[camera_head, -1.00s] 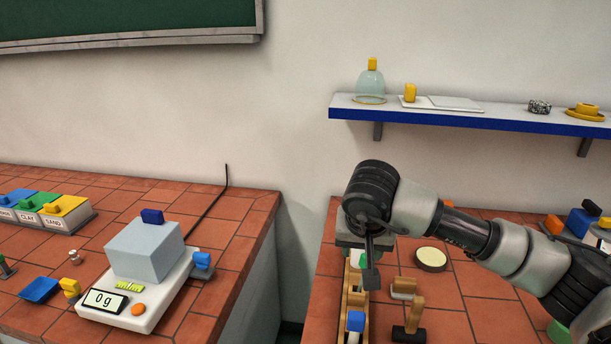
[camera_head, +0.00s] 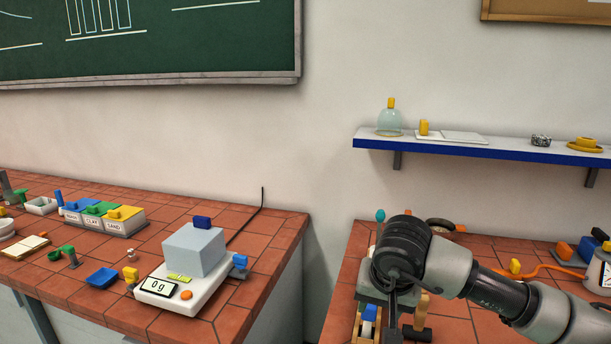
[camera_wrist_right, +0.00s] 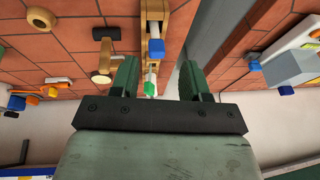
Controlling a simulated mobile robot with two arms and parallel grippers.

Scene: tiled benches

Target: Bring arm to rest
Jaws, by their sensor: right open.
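My right arm reaches in from the right in the head view, over the right bench (camera_head: 480,242). My right gripper (camera_head: 390,318) points down there, with its fingers mostly hidden by the wrist. In the right wrist view the two fingers of my right gripper (camera_wrist_right: 158,78) stand wide apart, with nothing held between them. A wooden rack (camera_wrist_right: 154,22) holding a tube with a green end (camera_wrist_right: 149,88) shows beyond and between the fingers. My left gripper is not in view.
On the left bench (camera_head: 226,308) stand a scale (camera_head: 196,290) reading 0 g and labelled boxes (camera_head: 125,220). A gap separates the benches. A wooden mallet-like tool (camera_wrist_right: 103,62) lies beside the rack. A wall shelf (camera_head: 470,148) hangs behind the right bench.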

